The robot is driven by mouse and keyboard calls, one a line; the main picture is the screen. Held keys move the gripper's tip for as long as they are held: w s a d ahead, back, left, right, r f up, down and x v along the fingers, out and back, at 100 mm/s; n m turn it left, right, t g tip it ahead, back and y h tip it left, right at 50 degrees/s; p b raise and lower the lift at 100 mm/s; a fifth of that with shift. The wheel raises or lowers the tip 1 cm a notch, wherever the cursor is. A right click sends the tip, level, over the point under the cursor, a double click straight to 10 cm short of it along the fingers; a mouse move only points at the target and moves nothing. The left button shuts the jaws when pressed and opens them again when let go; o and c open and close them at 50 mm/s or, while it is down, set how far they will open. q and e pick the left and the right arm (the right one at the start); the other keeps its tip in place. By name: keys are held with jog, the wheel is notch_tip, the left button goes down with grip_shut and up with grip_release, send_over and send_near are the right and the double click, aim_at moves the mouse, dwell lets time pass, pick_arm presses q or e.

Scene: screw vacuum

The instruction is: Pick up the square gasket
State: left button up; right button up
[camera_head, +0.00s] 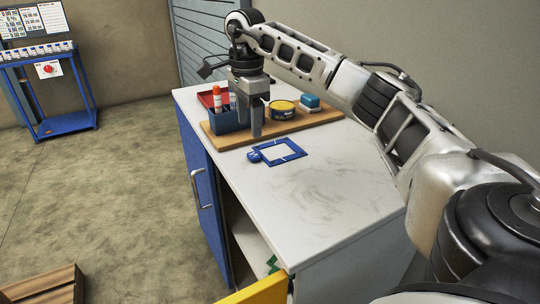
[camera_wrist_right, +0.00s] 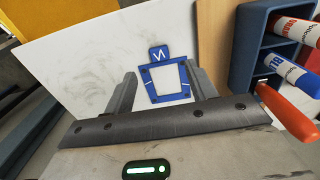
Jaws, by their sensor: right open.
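The square gasket (camera_head: 265,154) is a flat blue square frame with a tab on one side, lying on the white marbled worktop in front of the wooden board. My right gripper (camera_head: 249,120) points down beside the blue holder, farther back than the gasket, and is open. In the right wrist view the gasket (camera_wrist_right: 146,82) shows in line with the space between the right gripper's fingers (camera_wrist_right: 160,76), with its lettered tab upward in the picture. The fingers look empty and apart from it. My left gripper is not in view.
A red tray (camera_head: 207,97) lies behind. The front worktop is clear. A yellow panel (camera_head: 258,292) stands below its front edge.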

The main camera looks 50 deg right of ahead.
aim_at(252, 155)
notch_tip(252, 155, down, 3)
jog(key=shift+r, duration=0.15)
notch_tip(252, 155, down, 5)
jog(key=shift+s+d+f, duration=0.1)
jog(key=shift+s, duration=0.05)
jog(key=c, duration=1.1)
